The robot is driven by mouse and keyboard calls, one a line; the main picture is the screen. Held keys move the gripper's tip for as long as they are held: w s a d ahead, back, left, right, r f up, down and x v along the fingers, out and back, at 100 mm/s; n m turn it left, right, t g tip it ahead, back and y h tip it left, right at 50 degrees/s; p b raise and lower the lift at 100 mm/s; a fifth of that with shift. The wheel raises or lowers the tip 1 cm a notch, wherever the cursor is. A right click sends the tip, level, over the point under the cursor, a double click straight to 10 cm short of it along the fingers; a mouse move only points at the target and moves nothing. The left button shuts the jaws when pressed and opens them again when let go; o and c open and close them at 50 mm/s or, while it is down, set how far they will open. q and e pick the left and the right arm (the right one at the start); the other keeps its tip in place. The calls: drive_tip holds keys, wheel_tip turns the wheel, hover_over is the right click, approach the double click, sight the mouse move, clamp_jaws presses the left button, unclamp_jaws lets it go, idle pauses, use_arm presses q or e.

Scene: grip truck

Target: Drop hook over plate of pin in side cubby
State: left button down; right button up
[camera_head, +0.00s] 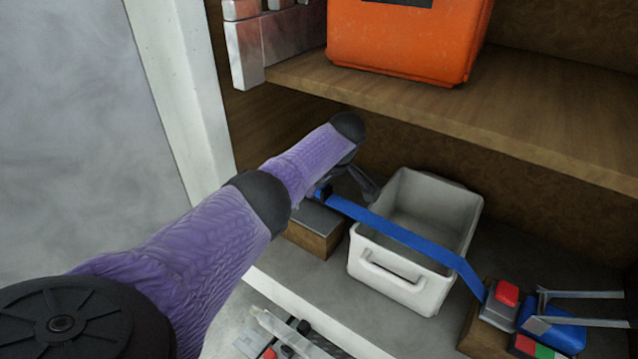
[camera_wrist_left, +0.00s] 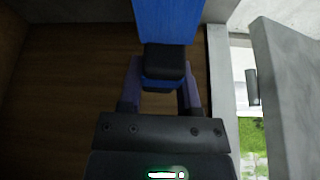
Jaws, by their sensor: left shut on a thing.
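My left gripper (camera_head: 346,186) is in the lower side cubby, partly hidden by my own forearm. In the left wrist view its two fingers (camera_wrist_left: 160,88) are closed around the dark end piece (camera_wrist_left: 163,62) of a blue strap (camera_wrist_left: 168,20). In the head view the strap (camera_head: 410,240) runs from the gripper over a white bin to the right. A wooden block with a grey metal plate (camera_head: 318,218) on top sits just below the gripper. The hook's shape and the pin cannot be made out clearly. My right gripper is not in view.
The white bin (camera_head: 385,283) stands right of the plated block. Farther right are a red-topped device (camera_head: 505,294) and grey metal prongs (camera_head: 585,294). An orange case (camera_head: 405,45) stands on the wooden shelf (camera_head: 560,125) above. A pale post (camera_head: 180,90) edges the cubby at left.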

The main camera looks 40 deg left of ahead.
use_arm(q)
drive_tip(key=b, duration=0.4)
hover_over(314, 217)
drive_tip(key=d, duration=0.1)
wheel_tip(314, 217, down, 5)
drive_tip(key=shift+r, duration=0.2)
drive_tip(key=shift+d+f+b, duration=0.15)
drive_tip(key=shift+f+b, duration=0.4)
drive_tip(key=shift+f, duration=0.45)
drive_tip(key=shift+f, duration=0.3)
